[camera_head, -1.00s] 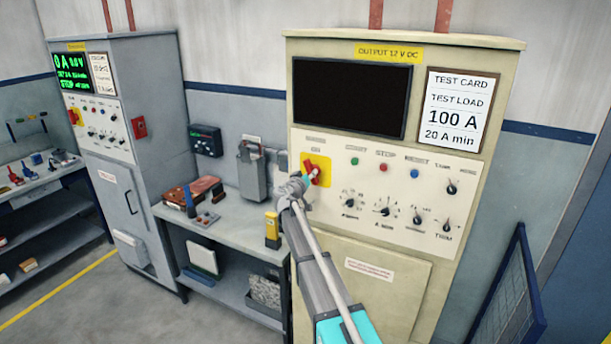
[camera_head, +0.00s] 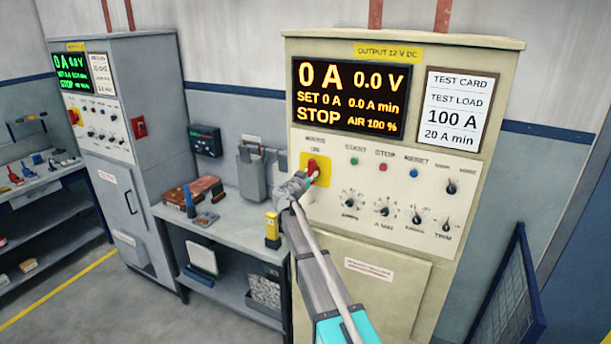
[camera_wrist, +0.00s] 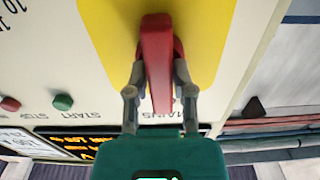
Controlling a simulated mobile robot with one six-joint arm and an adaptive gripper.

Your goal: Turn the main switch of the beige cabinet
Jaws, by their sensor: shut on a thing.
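The beige cabinet (camera_head: 445,55) stands right of centre in the head view. Its main switch (camera_head: 313,166) is a red handle on a yellow plate (camera_head: 325,178), upper left on the panel. The display (camera_head: 350,95) is lit: 0 A, 0.0 V, SET 0 A, STOP, AIR 100 %. My gripper (camera_head: 306,179) is at the switch. In the wrist view my gripper (camera_wrist: 158,85) has one finger on each side of the red handle (camera_wrist: 157,50), shut on it. The handle lines up with the gripper there and looks upright in the head view.
A test card (camera_head: 458,110) reads 100 A, 20 A min. Knobs and buttons (camera_head: 383,168) lie right of the switch. A grey cabinet (camera_head: 155,85) and a workbench (camera_head: 235,232) stand to the left. A blue mesh barrier (camera_head: 500,290) is at the lower right.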

